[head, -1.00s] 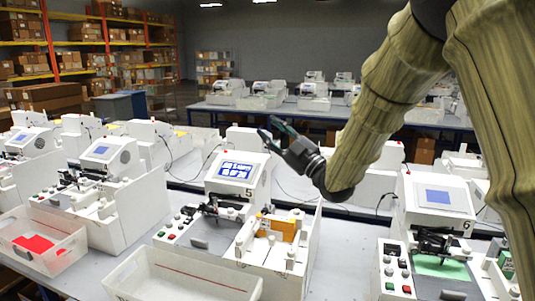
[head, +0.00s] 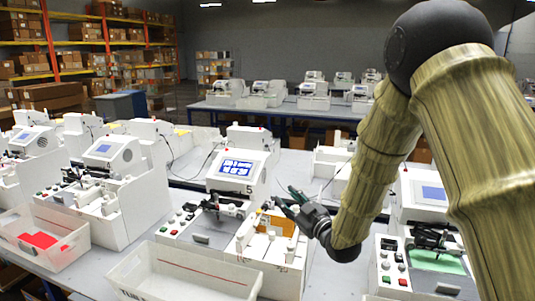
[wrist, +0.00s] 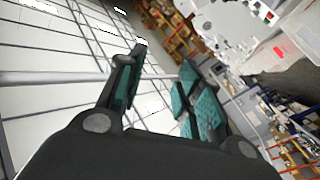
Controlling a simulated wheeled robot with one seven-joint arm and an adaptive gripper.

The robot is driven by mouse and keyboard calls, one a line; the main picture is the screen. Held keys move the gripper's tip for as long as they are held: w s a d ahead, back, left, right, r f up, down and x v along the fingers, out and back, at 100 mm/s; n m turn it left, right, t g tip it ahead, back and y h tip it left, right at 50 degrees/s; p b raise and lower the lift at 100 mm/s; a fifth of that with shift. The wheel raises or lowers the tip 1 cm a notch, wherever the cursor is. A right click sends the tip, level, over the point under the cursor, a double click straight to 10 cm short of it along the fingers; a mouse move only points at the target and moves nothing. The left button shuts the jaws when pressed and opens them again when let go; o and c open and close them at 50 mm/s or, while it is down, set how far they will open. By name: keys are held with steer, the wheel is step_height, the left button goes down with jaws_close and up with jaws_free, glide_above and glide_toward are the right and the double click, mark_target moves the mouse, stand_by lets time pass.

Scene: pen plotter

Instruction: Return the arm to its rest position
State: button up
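My gripper (head: 287,198) is at the end of my raised, bent arm, in front of the right side of plotter 5 (head: 236,168) in the head view. In the wrist view my gripper (wrist: 160,75) has its two teal-padded fingers apart, with nothing between them. The wrist view is turned and shows the ceiling on the left. An orange block (head: 276,224) sits on the right part of plotter 5, below my gripper. The plotter's blue screen (head: 238,168) is lit with text.
More white plotters stand left (head: 103,165) and right (head: 425,220). An empty white bin (head: 185,272) is in front of plotter 5; another bin (head: 45,236) at left holds red pieces. Shelves with boxes (head: 85,40) stand at the back left.

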steer(key=s+d+f+m+g+h, duration=0.25)
steer(key=s+f, duration=0.35)
steer(key=f, duration=0.5)
steer(key=s+d+f+m+g+h, duration=0.2)
steer(key=s+d+f, duration=0.3)
steer(key=f, duration=0.6)
steer(key=s+d+f+m+g+h, duration=0.25)
steer(key=s+f, duration=0.45)
steer(key=f, duration=0.5)
steer(key=s+d+f+m+g+h, duration=0.1)
steer(key=s+d+f+m+g, duration=0.3)
steer(key=s, duration=0.8)
steer(key=s+f+n+g+h, duration=0.1)
steer(key=s+f+g, duration=0.1)
steer(key=s+f, duration=0.65)
steer(key=s+d+f+m+g+h, duration=0.1)
steer(key=s+d+f+m+g, duration=0.15)
steer(key=s, duration=1.25)
step_height(320, 180, down, 23)
steer(key=b, duration=2.4)
steer(key=shift+w+a+f, duration=0.15)
steer(key=shift+a+f, duration=0.05)
steer(key=shift+a+n+g, duration=0.1)
steer(key=shift+n+g, duration=0.15)
